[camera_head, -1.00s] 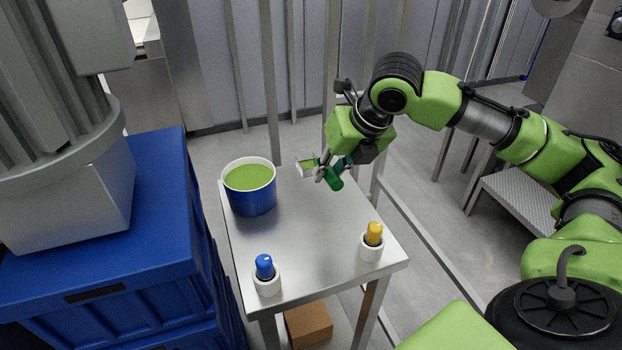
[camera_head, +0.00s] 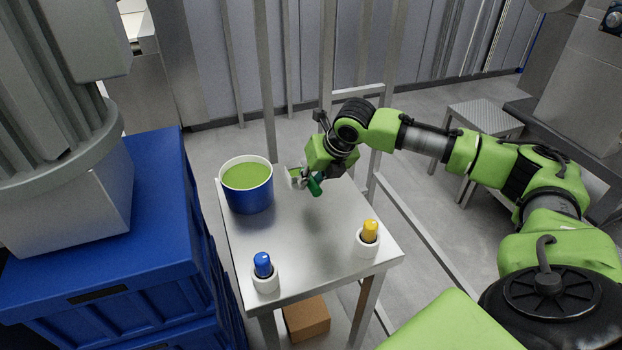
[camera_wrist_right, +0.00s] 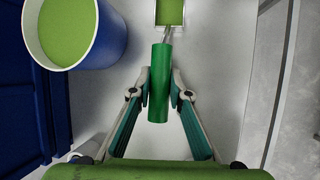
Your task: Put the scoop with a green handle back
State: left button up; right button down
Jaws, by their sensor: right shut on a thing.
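The scoop's green handle (camera_head: 315,187) is held by my right gripper (camera_head: 308,181), above the metal table. In the right wrist view the handle (camera_wrist_right: 159,88) lies between the two fingers of the gripper (camera_wrist_right: 162,84). The scoop's pan (camera_wrist_right: 170,12) is at the top edge of that view, and green shows inside it. In the head view the pan (camera_head: 294,177) points toward the blue tub (camera_head: 250,196) with green filling. An empty holder for the green scoop is not clearly visible. My left gripper is not in view.
The metal table (camera_head: 300,262) carries a blue-handled tool (camera_head: 262,264) and a yellow-handled tool (camera_head: 369,230), each in a white cup. Blue crates (camera_head: 130,290) stand close on the left. A cardboard box (camera_head: 306,319) sits below. The table's middle is clear.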

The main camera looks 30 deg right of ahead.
jog(key=c, duration=1.9)
grip_release()
jog(key=v, duration=1.2)
